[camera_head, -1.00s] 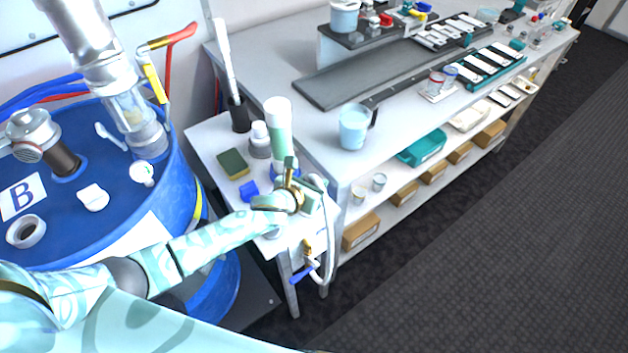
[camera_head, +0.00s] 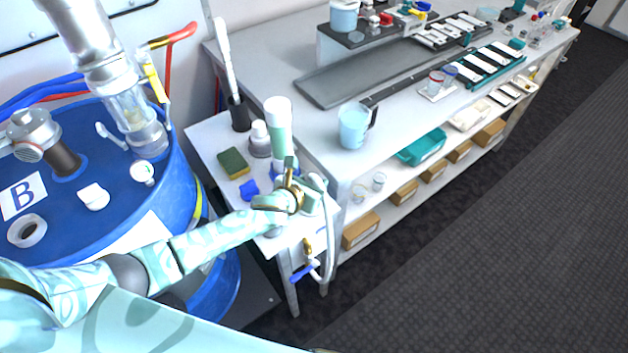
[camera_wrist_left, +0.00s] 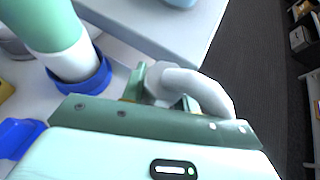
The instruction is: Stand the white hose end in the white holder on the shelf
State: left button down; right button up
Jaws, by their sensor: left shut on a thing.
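My left gripper (camera_head: 292,186) is over the front right corner of the small white side shelf. It is shut on the white hose end, whose pale collar (camera_wrist_left: 160,82) shows between the green fingers in the left wrist view. The white hose (camera_wrist_left: 205,92) bends away to the right from the fingers. In the head view the hose (camera_head: 328,240) hangs in a loop past the shelf's edge. I cannot make out the white holder; my gripper covers that part of the shelf. Whether the hose end touches anything below is hidden. My right gripper is not in view.
A green-and-white bottle (camera_head: 279,130) in a blue ring stands close behind the gripper. A sponge (camera_head: 233,163), a blue piece (camera_head: 249,190) and a grey-white bottle (camera_head: 260,140) share the shelf. The blue drum (camera_head: 180,205) is left; the white bench (camera_head: 320,135) is right.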

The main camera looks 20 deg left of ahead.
pick_arm(q)
jog(key=shift+f, duration=0.4)
jog(key=c, duration=1.3)
grip_release()
jog(key=shift+c, duration=0.2)
jog(key=shift+s+a+r+p, duration=0.1)
jog(key=shift+s+r+p, duration=0.25)
jog(key=shift+s+r, duration=0.1)
jog(key=p+v, duration=0.7)
jog(key=v, duration=0.3)
jog(key=shift+f, duration=0.2)
